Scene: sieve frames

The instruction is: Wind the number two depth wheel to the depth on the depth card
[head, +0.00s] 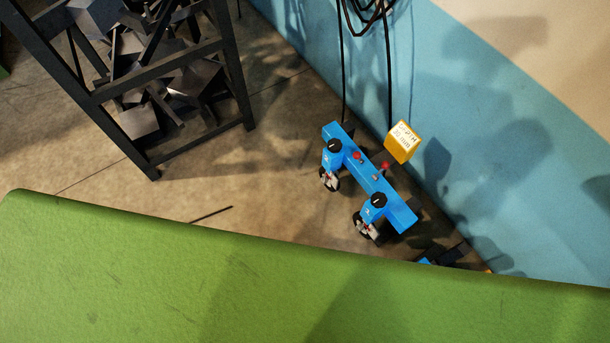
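A blue machine beam (360,164) stands beyond the green surface, with two blue heads, each topped by a black wheel. The nearer head bears a small white mark that looks like a 2, and its black depth wheel (378,200) sits on top. The other black wheel (334,146) is at the upper left; its head's mark is too small to read. The yellow depth card (402,142) stands tilted behind the beam; its white face has the word depth and a figure I cannot read surely. Neither gripper shows in the head view.
A wide green surface (150,270) fills the foreground. A dark metal rack (165,82) with scrap pieces stands at the upper left. Black cables (389,70) hang by the blue wall (500,130). A dark and blue object (447,255) is partly hidden behind the green edge.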

